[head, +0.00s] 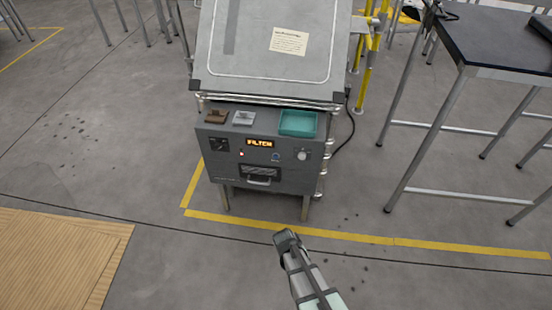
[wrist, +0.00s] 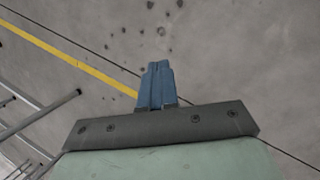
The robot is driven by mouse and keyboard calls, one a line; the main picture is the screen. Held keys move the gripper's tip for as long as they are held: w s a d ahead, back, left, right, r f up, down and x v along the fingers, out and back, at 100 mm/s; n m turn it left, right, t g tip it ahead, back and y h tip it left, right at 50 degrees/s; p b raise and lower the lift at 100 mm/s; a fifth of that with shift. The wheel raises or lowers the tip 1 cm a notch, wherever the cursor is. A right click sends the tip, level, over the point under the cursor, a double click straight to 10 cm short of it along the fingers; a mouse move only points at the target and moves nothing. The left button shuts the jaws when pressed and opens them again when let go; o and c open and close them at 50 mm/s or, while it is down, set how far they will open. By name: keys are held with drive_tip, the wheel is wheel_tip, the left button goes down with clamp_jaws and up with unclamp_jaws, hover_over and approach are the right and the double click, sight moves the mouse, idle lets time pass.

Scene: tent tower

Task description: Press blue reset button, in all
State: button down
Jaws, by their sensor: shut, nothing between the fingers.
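A grey control box (head: 222,167) stands on legs under a tilted grey panel in the head view. Its front has a lit display reading "FILTER" (head: 260,143), a small blue button (head: 276,156) at the right of centre, and a pale round knob (head: 302,155) further right. My gripper (head: 287,236) is in front of and below the box, over the floor, apart from it. In the wrist view my gripper (wrist: 158,68) has its blue fingers together with nothing between them, and only floor lies beyond. The button and box front are not in the wrist view.
On the box top sit a brown piece (head: 215,117), a light grey piece (head: 243,118) and a teal tray (head: 299,133). A black-topped table (head: 495,45) with metal legs stands at the right. A wooden mat (head: 60,255) lies at the left. The floor between is open.

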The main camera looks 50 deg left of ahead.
sight(276, 157)
drive_tip(key=s+a+r+n+t+y, duration=0.1)
drive_tip(key=a+r+n+t, duration=0.15)
drive_tip(key=a, duration=0.75)
drive_tip(key=a+r+n+t+y, duration=0.1)
drive_tip(key=a+r+n+t, duration=0.15)
drive_tip(key=a, duration=0.65)
drive_tip(key=w+a+r+n+t+y, duration=0.2)
drive_tip(key=w+a+r+n+t, duration=0.2)
drive_tip(key=w+a+r+t, duration=0.4)
drive_tip(key=a+r, duration=0.2)
drive_tip(key=a, duration=0.1)
drive_tip(key=shift+w+a, duration=0.2)
drive_tip(key=shift+a, duration=0.2)
drive_tip(key=shift+w+a, duration=0.1)
drive_tip(key=shift+a, duration=0.05)
drive_tip(key=w+a, duration=0.6)
drive_tip(key=shift+w+a, duration=0.1)
idle(0.8)
drive_tip(key=shift+w+a, duration=0.15)
drive_tip(key=shift+w, duration=0.05)
